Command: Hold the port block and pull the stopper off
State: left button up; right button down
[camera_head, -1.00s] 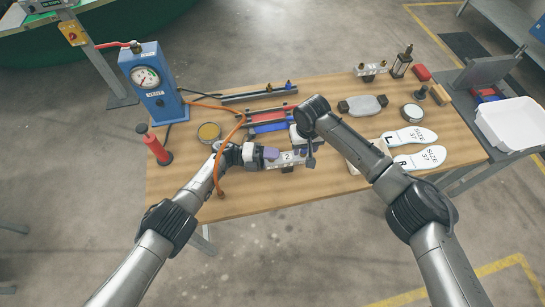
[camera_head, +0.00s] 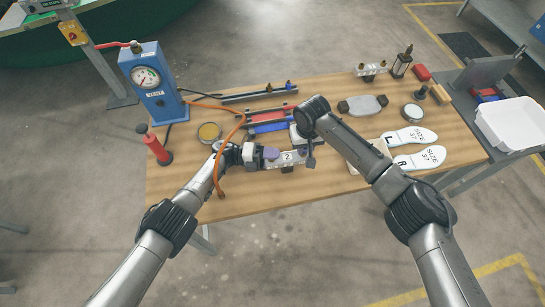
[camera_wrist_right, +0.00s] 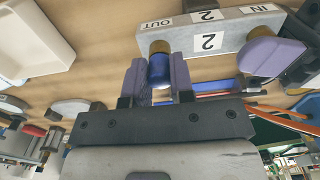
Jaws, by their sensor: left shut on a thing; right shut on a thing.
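The port block (camera_head: 287,157) is a pale block marked 2 above the front edge of the table. In the right wrist view the port block (camera_wrist_right: 221,36) also shows OUT and IN labels. My left gripper (camera_head: 270,156) is shut on its left end in the head view. A purple finger of that left gripper (camera_wrist_right: 271,56) shows against the block in the wrist view. The blue stopper (camera_wrist_right: 160,70) sits against a brass collar (camera_wrist_right: 160,47) at the OUT end. My right gripper (camera_wrist_right: 160,82) has its purple fingers on both sides of the stopper, shut on it.
An orange hose (camera_head: 242,122) loops over my left wrist from the blue gauge box (camera_head: 154,88). Red and blue cylinders (camera_head: 268,121) lie behind the block. Insoles (camera_head: 410,138) lie at the right.

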jog(key=shift+r, duration=0.15)
jog(key=shift+r, duration=2.85)
jog(key=shift+r, duration=0.15)
notch_tip(320, 180, up, 7)
dwell(0.4)
pick_arm(q)
jog(key=o, duration=1.3)
jog(key=a, duration=1.2)
